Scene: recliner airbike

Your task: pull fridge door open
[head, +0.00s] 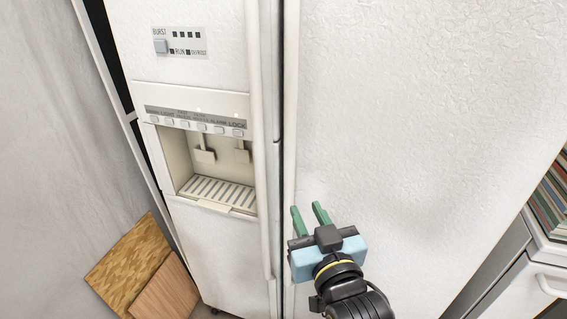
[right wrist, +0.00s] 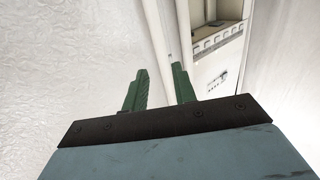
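A white two-door fridge fills most of the head view. Its right door (head: 420,110) has a textured front and a long vertical handle (head: 290,120) along its left edge. The left door (head: 200,240) has its own long handle (head: 257,130). Both doors look shut. My right gripper (head: 309,213) is open, its two green fingers beside the lower part of the right door's handle. In the right wrist view the open fingers (right wrist: 160,88) point toward the handle area. I cannot tell whether a finger touches the handle. My left gripper is not in view.
The left door has a water dispenser recess (head: 215,170) and a control panel (head: 180,42). Wooden boards (head: 135,265) lean at the lower left beside a grey wall (head: 50,140). A white cabinet (head: 520,290) and several books (head: 550,205) stand at the right.

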